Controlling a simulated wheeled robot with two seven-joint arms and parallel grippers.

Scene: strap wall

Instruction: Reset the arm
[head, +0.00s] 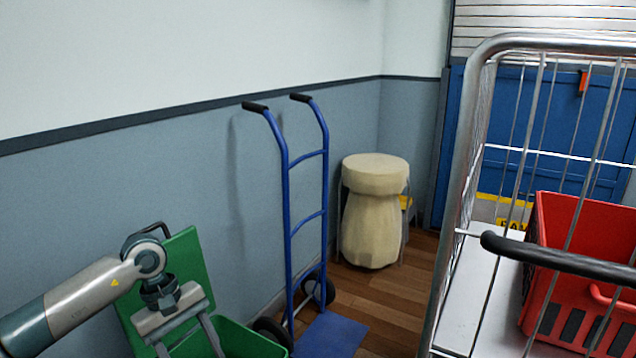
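My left arm comes in from the lower left. Its gripper (186,340) points down at the bottom edge, in front of a green bin (245,340) with a raised green panel (185,255). The two fingers stand apart and the gripper looks open, with nothing seen between them. The fingertips are at or below the frame's edge. I cannot tell whether the gripper touches the bin. My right arm and gripper are not in view.
A blue hand truck (290,220) leans near the wall. A beige sack-like bundle (370,215) stands in the corner. A wire cage trolley (460,200) with a red crate (575,225) inside fills the right. Wood floor (390,295) shows between them.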

